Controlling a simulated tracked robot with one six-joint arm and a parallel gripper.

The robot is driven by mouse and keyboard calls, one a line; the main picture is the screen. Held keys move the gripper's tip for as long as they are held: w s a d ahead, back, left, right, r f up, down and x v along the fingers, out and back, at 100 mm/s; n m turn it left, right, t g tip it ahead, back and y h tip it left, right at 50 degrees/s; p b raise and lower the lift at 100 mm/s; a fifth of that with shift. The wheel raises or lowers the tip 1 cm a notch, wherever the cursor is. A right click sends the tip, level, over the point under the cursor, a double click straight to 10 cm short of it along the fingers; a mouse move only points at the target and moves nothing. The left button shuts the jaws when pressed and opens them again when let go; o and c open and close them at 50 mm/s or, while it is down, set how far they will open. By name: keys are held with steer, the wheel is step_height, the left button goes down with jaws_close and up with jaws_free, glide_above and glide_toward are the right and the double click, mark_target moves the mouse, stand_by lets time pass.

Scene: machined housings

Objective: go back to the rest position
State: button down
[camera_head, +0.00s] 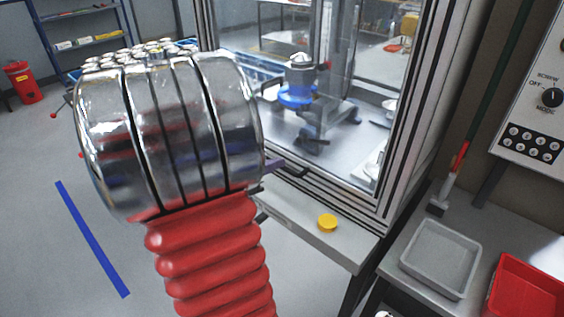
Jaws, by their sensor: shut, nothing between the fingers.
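My arm fills the left middle of the head view, with a shiny metal section above red ribbed bellows. My gripper cannot be made out; the arm hides what lies behind it. Several shiny machined housings (150,50) show just above the arm's metal section, partly hidden by it. A machine enclosure with clear panels and a metal frame stands right of the arm. Inside it is a fixture with a blue ring (297,95).
A ledge with a yellow button (327,222) runs below the enclosure. A grey tray (440,258) and a red tray (528,288) sit on the bench at right. A control panel (535,100) hangs above. A red bin (24,83) stands far left; floor with blue tape (92,238) is clear.

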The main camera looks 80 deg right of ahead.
steer(key=shift+w+a+r, duration=0.15)
steer(key=shift+a, duration=0.15)
stand_by(0.4)
stand_by(0.3)
steer(key=s+a+f+n+y, duration=0.2)
steer(key=a+f+n+y, duration=0.2)
steer(key=a+f+n, duration=0.25)
steer(key=w+a+n+t+y, duration=0.2)
steer(key=w+a+n+y, duration=0.15)
steer(key=a, duration=0.45)
steer(key=w+a+r+n+t+y, duration=0.1)
steer(key=w+a+n+t+y, duration=0.1)
steer(key=w+a+n+t, duration=0.5)
steer(key=w+a+r+n+y, duration=0.15)
steer(key=w+a, duration=0.45)
steer(key=a, duration=0.6)
steer(key=w+a+r+n+t+y, duration=0.1)
steer(key=a+r+t, duration=0.1)
steer(key=a, duration=0.4)
steer(key=w+a+r+n+t+y, duration=0.1)
steer(key=a+r+t, duration=0.1)
steer(key=a+r, duration=0.3)
steer(key=shift+a+r+n, duration=0.3)
steer(key=shift+a+n, duration=0.05)
steer(key=shift+a, duration=0.9)
